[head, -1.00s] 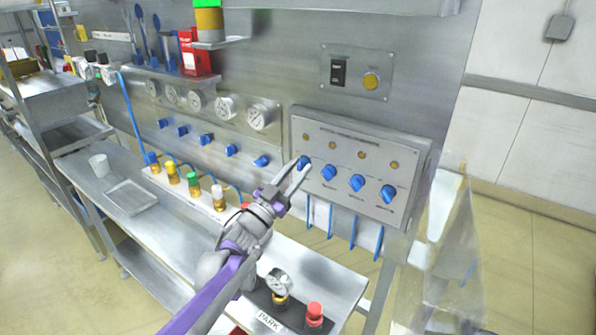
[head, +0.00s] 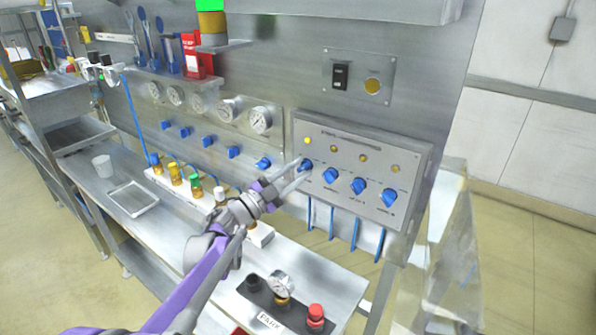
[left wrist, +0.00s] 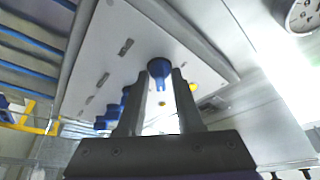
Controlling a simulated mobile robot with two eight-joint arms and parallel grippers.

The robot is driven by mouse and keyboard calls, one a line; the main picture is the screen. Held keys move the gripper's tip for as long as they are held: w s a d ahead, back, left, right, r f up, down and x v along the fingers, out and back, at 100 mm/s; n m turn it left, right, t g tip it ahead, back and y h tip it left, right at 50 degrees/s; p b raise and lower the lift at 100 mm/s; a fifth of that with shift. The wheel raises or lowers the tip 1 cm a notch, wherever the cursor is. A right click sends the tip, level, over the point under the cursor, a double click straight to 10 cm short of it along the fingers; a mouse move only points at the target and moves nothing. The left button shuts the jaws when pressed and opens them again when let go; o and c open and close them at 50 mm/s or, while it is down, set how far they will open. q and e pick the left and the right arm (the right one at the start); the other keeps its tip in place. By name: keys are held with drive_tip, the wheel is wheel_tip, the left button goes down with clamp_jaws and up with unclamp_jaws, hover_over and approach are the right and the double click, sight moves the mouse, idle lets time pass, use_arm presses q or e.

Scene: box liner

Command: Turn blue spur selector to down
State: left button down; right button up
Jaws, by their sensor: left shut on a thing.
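A grey control box (head: 345,135) on the steel wall carries a row of blue selector knobs, each below a small round lamp. My left gripper (head: 301,172) is shut on the leftmost blue selector (head: 306,164). In the left wrist view this blue selector (left wrist: 159,68) sits between the tips of my left gripper (left wrist: 161,80). The lamp (head: 307,141) above it glows bright yellow; the other lamps are dull amber. The fingers partly cover the selector, and I cannot read its label or exact pointing direction. My right gripper is not in view.
Three more blue knobs (head: 358,185) sit to the right on the box, with blue hoses (head: 355,232) below. Gauges (head: 229,110) and blue valves (head: 234,152) line the wall at left. A steel bench (head: 120,185) holds coloured fittings and a gauge block (head: 262,292).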

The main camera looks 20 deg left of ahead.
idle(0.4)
use_arm(q)
drive_tip(key=c, duration=0.9)
unclamp_jaws()
drive_tip(key=b+v, duration=0.1)
drive_tip(key=v, duration=0.9)
drive_tip(key=shift+s+a+b, duration=0.3)
